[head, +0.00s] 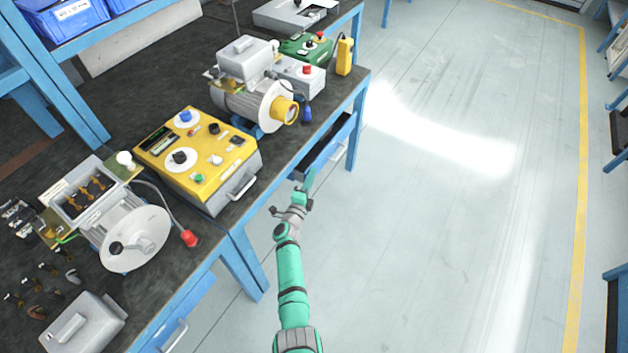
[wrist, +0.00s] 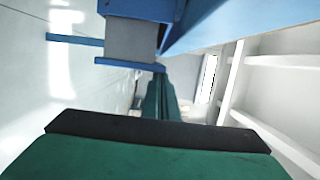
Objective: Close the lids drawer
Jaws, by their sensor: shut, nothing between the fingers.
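A drawer (head: 324,147) under the right part of the bench is pulled partly out, its dark inside showing from above. Its front carries a pale handle (head: 339,155). No label is readable, so I cannot confirm it is the lids drawer. My gripper (head: 309,179) is shut and empty, at the near left end of this drawer; whether it touches is unclear. In the wrist view the narrow green fingers (wrist: 159,88) are together, close to a grey and blue part (wrist: 131,40) that I cannot identify surely.
The dark bench top (head: 160,85) carries a yellow control box (head: 200,150), a motor with a yellow end (head: 255,95) and a white-disc machine (head: 135,235). Another drawer handle (head: 174,336) shows at lower left. A blue bench leg (head: 357,130) stands beside the open drawer.

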